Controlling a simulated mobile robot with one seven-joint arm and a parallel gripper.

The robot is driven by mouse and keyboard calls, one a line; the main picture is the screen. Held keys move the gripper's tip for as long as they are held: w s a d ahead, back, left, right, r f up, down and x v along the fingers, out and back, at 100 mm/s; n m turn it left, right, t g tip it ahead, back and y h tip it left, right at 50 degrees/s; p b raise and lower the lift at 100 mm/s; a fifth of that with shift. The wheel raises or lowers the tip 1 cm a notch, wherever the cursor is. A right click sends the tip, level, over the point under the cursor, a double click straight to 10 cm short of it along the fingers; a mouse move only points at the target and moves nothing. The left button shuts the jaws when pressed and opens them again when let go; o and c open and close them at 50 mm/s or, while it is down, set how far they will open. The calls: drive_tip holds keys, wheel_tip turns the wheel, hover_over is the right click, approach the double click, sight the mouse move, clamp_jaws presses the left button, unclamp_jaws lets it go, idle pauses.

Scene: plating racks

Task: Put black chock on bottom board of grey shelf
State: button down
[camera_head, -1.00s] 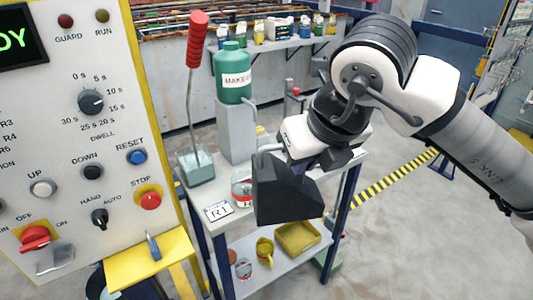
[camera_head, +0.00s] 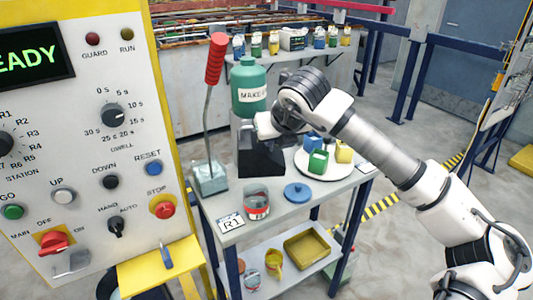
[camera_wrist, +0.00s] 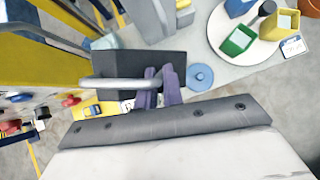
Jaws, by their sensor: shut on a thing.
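The black chock (camera_head: 262,160) is a dark wedge with a pale bar handle. My gripper (camera_wrist: 160,88) has its purple fingers shut on the handle, and the chock (camera_wrist: 150,65) shows just beyond them in the wrist view. In the head view it is over the back of the grey shelf's top board (camera_head: 285,212), in front of the grey pedestal; I cannot tell whether it touches the board. My fingers are hidden there. The bottom board (camera_head: 282,279) of the blue-legged grey shelf carries a yellow tray (camera_head: 306,249), a yellow jug (camera_head: 272,258) and small cans.
A control panel (camera_head: 80,130) stands at the left.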

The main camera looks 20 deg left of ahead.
sight(272, 153)
drive_tip(key=f, duration=0.2)
drive_tip(key=w+a+f+b, duration=0.1)
drive_tip(key=f, duration=0.4)
drive_tip(key=shift+w+a+f+b, duration=0.15)
drive_tip(key=shift+w+f+b, duration=0.05)
drive_tip(key=shift+w+b, duration=0.2)
drive_tip(key=shift+w+a+f+p, duration=0.1)
drive_tip(key=shift+a+f+p, duration=0.05)
drive_tip(key=shift+p, duration=0.15)
drive_tip(key=shift+w+a+r+p, duration=0.1)
drive_tip(key=shift+w+r+p, duration=0.15)
drive_tip(key=shift+p, duration=0.7)
drive_tip(key=g+p, duration=0.1)
drive_tip(key=p, duration=0.1)
drive_tip(key=shift+w+a+r+h+p, duration=0.1)
drive_tip(key=shift+a+r+h+p, duration=0.1)
drive_tip(key=shift+h+p, duration=0.2)
drive_tip(key=w+a+g+h+p, duration=0.1)
drive_tip(key=p, duration=0.5)
drive_tip(key=shift+w+g, duration=0.2)
drive_tip(key=shift+g, duration=0.2)
drive_tip(key=shift+f, duration=1.3)
drive_tip(key=c, duration=1.5)
unclamp_jaws()
